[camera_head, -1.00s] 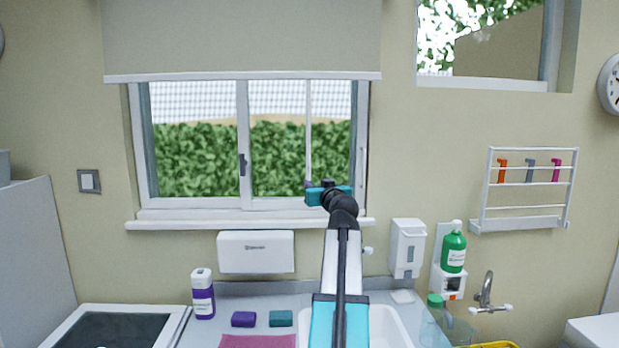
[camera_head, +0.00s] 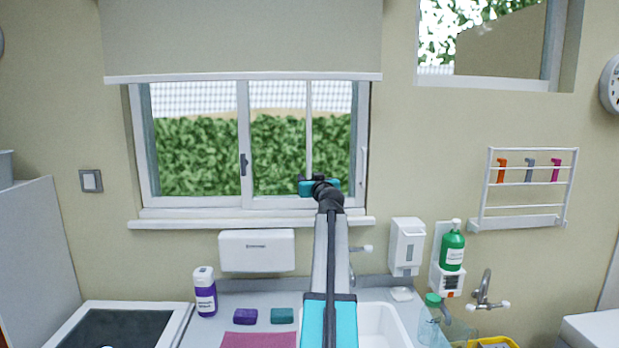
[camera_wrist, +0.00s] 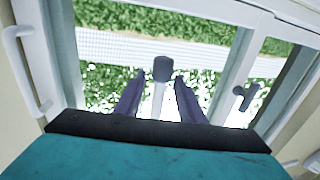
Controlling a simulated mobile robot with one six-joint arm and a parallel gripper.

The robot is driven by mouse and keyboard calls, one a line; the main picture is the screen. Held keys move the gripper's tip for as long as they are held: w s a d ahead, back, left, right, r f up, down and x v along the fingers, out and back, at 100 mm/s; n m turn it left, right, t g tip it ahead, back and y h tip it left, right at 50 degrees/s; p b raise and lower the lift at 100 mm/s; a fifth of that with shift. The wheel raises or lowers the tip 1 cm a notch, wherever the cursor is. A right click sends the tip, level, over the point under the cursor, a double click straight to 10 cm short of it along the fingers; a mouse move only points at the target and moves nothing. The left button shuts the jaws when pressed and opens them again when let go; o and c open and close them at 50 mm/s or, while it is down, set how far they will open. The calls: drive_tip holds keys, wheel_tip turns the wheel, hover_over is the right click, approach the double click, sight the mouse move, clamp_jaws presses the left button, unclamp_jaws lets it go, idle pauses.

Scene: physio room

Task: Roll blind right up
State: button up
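The beige roller blind (camera_head: 240,38) covers the area above the window in the head view, its pale bottom bar (camera_head: 240,78) at the top of the visible panes. A thin white pull cord (camera_head: 309,125) hangs below the bar in front of the right pane. In the wrist view its dark end knob (camera_wrist: 162,69) and a short white length of cord show. My gripper (camera_head: 310,179) is at the cord's lower end. In the wrist view my gripper (camera_wrist: 160,98) is open, with a finger on either side of the cord and clear gaps. I cannot tell how deep the cord sits between them.
The window frame (camera_head: 243,150) with its dark handle (camera_head: 243,165) is behind the gripper. The sill (camera_head: 250,223) runs below. A sink (camera_head: 380,325), tap (camera_head: 360,249), dispenser (camera_head: 407,247) and purple-labelled bottle (camera_head: 205,293) are lower down. A rack (camera_head: 522,190) hangs to the right.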

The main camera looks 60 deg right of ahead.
drive_tip(key=shift+w+d, duration=0.1)
clamp_jaws()
idle(0.3)
